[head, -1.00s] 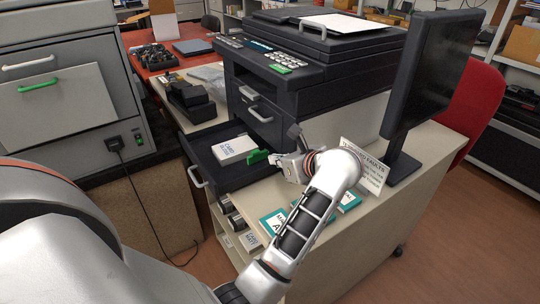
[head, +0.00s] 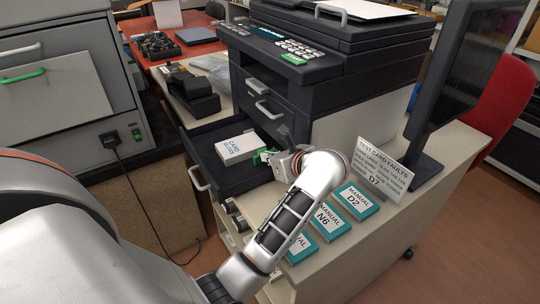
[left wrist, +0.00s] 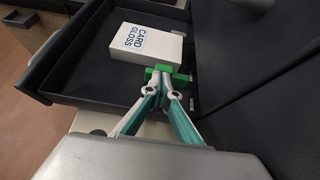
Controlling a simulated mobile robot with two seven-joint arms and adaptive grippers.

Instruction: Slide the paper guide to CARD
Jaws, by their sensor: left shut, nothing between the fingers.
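The green paper guide (head: 262,157) stands in the open black paper tray (head: 226,179), beside a white pack marked CARD GLOSS (head: 238,148). The guide also shows in the left wrist view (left wrist: 181,76), at the near end of the pack. My left gripper (head: 280,158) is shut, with its fingertips together at the guide. In the left wrist view the fingertips (left wrist: 163,77) overlap the guide's near side and seem to touch it. My right gripper is not in view.
The dark printer (head: 315,75) rises right behind the tray. A grey cabinet (head: 60,70) is at the left.

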